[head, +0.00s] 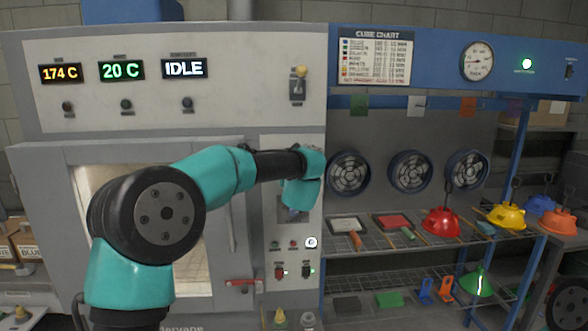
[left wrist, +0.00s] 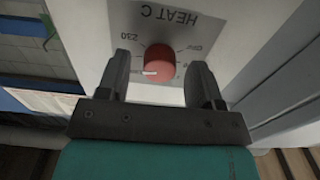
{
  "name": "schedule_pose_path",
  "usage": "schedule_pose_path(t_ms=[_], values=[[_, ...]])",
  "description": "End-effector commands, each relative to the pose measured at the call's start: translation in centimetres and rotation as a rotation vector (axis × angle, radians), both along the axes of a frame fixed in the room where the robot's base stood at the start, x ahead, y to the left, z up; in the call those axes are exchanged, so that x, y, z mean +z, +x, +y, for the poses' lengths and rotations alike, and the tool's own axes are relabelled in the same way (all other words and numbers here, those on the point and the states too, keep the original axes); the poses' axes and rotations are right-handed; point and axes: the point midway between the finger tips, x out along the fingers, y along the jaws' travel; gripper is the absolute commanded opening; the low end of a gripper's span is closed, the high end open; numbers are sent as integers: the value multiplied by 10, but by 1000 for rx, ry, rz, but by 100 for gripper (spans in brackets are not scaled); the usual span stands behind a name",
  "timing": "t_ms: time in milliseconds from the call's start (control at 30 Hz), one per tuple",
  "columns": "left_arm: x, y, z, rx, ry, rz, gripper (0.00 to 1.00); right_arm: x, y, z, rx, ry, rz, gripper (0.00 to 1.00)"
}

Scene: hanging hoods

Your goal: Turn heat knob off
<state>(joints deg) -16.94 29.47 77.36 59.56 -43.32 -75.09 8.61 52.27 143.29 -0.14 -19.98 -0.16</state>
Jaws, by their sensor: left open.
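The red heat knob (left wrist: 160,62) shows in the left wrist view on a pale plate (left wrist: 188,22) printed "HEAT C" and "230", seen upside down. A white mark on the knob points to the lower left in that view. My left gripper (left wrist: 160,72) is open, with one finger on each side of the knob and a visible gap on both sides. In the head view my left gripper (head: 298,205) is at the control panel (head: 293,147) and hides the knob. My right gripper is not in view.
Displays (head: 122,70) read 174 C, 20 C and IDLE. Below the knob area are small buttons and switches (head: 292,270). A red-handled latch (head: 240,282) is on the oven door (head: 60,220). To the right, a rack (head: 350,262) holds colored hoods, including a red one (head: 441,222).

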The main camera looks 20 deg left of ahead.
Motion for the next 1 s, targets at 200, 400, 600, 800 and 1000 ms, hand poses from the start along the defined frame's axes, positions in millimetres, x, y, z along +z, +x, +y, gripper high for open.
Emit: schedule_pose_path(t_ms=[200, 400, 600, 800, 1000], values=[[0, 4, 2, -1, 0, 0, 60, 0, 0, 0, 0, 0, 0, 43], [0, 4, 1, 0, 0, 0, 54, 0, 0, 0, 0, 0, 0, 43], [0, 4, 2, 0, 0, 0, 35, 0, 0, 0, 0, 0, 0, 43], [0, 4, 1, 0, 0, 0, 16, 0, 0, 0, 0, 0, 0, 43], [0, 4, 1, 0, -3, -1, 11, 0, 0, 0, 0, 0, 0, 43]])
